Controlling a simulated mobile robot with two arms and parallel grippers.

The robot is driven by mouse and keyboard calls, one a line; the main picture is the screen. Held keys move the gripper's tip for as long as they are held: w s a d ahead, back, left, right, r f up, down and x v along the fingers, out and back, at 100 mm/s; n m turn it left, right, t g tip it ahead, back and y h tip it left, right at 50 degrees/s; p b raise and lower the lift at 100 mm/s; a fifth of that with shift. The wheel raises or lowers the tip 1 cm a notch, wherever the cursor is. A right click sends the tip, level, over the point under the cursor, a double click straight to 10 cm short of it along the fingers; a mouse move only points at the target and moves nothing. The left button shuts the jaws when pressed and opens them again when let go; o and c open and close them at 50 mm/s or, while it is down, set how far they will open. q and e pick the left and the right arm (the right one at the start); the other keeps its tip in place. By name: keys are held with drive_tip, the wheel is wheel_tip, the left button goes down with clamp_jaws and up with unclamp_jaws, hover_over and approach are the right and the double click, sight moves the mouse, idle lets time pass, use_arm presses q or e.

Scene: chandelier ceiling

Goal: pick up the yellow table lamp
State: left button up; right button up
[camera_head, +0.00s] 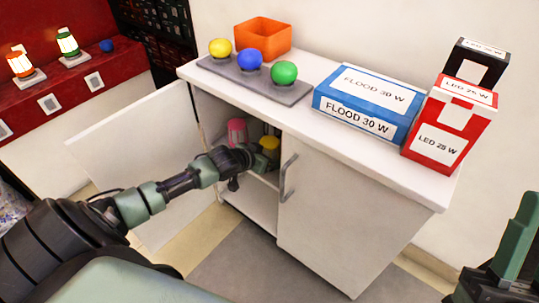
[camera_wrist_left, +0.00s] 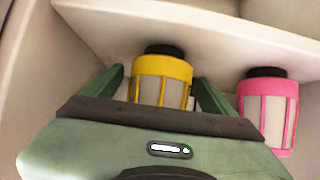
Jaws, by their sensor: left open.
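The yellow table lamp (camera_head: 270,143) stands inside the white cabinet on its shelf, behind the open door. In the left wrist view, where the picture looks upside down, the yellow lamp (camera_wrist_left: 160,82) shows a yellow frame, pale panels and a dark base at the shelf. My left gripper (camera_wrist_left: 160,92) is open, with one green finger on each side of the lamp; I cannot tell whether they touch it. In the head view, my left gripper (camera_head: 248,158) reaches into the cabinet opening. Part of my right arm (camera_head: 500,285) shows at the lower right edge.
A pink lamp (camera_head: 237,130) stands beside the yellow one. The open door (camera_head: 140,150) is at the left, the closed door (camera_head: 335,215) at the right. On the cabinet top are colored bulbs (camera_head: 250,59), an orange bin (camera_head: 263,35) and a blue box (camera_head: 368,100).

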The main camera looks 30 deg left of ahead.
use_arm(q)
drive_tip(key=c, duration=1.7)
drive_tip(key=shift+w, duration=0.1)
drive_tip(key=shift+r, duration=0.1)
